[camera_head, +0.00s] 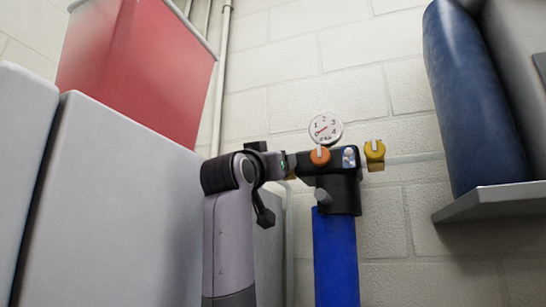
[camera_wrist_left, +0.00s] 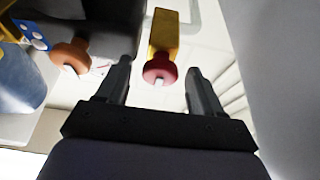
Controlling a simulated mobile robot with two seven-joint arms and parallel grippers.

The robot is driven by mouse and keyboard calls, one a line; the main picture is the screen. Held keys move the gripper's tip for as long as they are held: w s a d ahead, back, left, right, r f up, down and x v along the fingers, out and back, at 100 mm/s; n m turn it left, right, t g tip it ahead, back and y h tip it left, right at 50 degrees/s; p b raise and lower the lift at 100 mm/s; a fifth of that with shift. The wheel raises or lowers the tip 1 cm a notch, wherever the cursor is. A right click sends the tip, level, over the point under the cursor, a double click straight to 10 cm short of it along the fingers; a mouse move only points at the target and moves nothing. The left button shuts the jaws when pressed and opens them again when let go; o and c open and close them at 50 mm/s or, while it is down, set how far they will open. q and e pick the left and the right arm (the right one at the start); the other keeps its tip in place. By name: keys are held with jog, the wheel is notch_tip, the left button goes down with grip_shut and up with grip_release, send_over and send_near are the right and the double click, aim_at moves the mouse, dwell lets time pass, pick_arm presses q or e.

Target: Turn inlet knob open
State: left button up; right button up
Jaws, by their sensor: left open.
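A black regulator head (camera_head: 340,185) sits on a blue cylinder (camera_head: 336,260) against the wall. It carries a round gauge (camera_head: 325,129) and an orange knob (camera_head: 320,156). A yellow valve (camera_head: 375,152) is on its right. My left gripper (camera_head: 286,164) is at the head's left side and hides the fitting there. In the left wrist view, a red knob (camera_wrist_left: 160,68) with a white mark sits on a yellow block (camera_wrist_left: 164,32). It appears between the open fingertips (camera_wrist_left: 159,68); I cannot tell whether they touch it. The orange knob (camera_wrist_left: 72,55) is to its left. My right gripper is not in view.
Grey cabinet panels (camera_head: 120,200) stand at the left, close to my left arm, with a red bin (camera_head: 138,65) above. A dark blue cylinder (camera_head: 475,100) stands on a shelf (camera_head: 490,203) at the right. The brick wall between is mostly clear.

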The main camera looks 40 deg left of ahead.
pick_arm(q)
jog(key=shift+c, duration=0.3)
jog(key=c, duration=1)
jog(key=shift+n+y, duration=0.4)
jog(key=shift+n, duration=0.2)
jog(key=shift+w+d+r+n+g+y, duration=0.1)
jog(key=shift+n+g+y, duration=0.9)
jog(key=shift+n, duration=2.55)
jog(key=shift+s+d+r+n+g+y, duration=0.1)
jog(key=shift+n+g+y, duration=0.9)
jog(key=shift+n, duration=2.6)
jog(key=shift+w+d+r+n+g+y, duration=0.1)
jog(key=shift+n+g+y, duration=0.3)
jog(key=shift+n+g, duration=2.2)
jog(key=shift+n+t, duration=1)
jog(key=shift+n, duration=0.05)
